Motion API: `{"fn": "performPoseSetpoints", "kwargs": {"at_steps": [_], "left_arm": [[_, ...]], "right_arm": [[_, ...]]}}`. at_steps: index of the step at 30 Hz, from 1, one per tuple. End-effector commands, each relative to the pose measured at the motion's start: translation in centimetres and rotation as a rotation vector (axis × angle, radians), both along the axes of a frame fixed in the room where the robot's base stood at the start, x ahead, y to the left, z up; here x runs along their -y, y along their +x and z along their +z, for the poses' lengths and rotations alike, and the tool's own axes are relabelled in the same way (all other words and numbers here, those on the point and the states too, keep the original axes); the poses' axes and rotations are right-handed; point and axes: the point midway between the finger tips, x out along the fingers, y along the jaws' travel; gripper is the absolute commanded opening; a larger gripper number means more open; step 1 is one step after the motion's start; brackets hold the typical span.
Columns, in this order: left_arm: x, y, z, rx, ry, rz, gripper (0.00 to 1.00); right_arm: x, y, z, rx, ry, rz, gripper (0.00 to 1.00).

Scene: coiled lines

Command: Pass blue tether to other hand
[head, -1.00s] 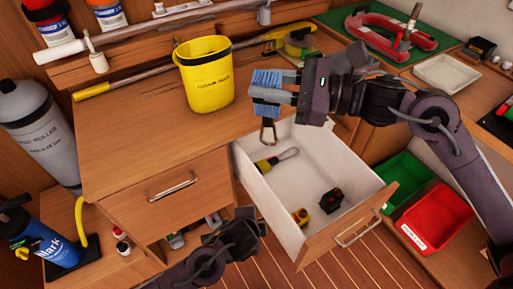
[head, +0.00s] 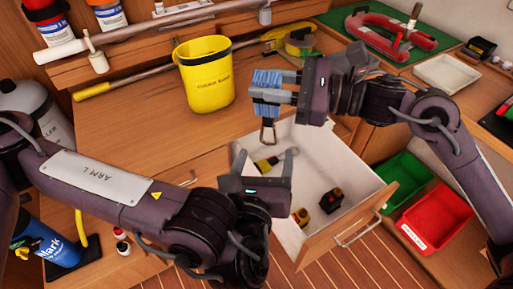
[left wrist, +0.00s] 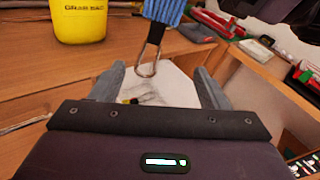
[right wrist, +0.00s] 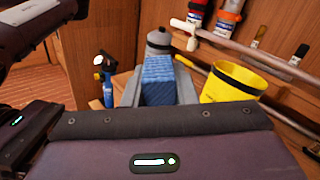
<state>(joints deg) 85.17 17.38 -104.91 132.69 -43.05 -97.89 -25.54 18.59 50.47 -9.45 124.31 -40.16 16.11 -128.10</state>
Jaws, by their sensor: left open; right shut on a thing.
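The blue tether (head: 265,79) is a folded bundle of blue webbing with a metal clip (head: 268,131) hanging below it. My right gripper (head: 270,88) is shut on the bundle, above the open drawer. The bundle also shows between the fingers in the right wrist view (right wrist: 158,80). My left gripper (head: 264,162) is open and empty, below the tether, with its fingers pointing up at it. In the left wrist view the clip (left wrist: 148,62) hangs ahead between the open fingers, and the webbing (left wrist: 164,12) is above it. I see no left finger touching the tether.
The open drawer (head: 377,207) under both grippers holds a few small tools. A yellow bucket (head: 206,85) stands on the bench behind. A green bin (head: 404,184) and a red bin (head: 432,218) are at the right. A blue bottle (head: 38,235) stands at the lower left.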

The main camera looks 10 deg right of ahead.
Motion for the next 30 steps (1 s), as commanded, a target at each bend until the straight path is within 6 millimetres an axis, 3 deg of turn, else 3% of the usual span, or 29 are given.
{"fn": "performPoseSetpoints", "kwargs": {"at_steps": [4,11,30], "left_arm": [[-0.9,0.2,2.1,0.142,0.091,-0.037,0.69],[-1.0,0.9,3.0,0.208,0.136,-0.052,0.69],[2.8,10.4,3.0,0.207,0.136,-0.05,0.69]], "right_arm": [[0.0,0.0,0.1,0.003,0.001,0.0,0.0],[0.0,0.0,0.1,0.003,0.001,0.0,0.0],[0.0,0.0,0.1,0.003,0.001,0.0,0.0]]}}
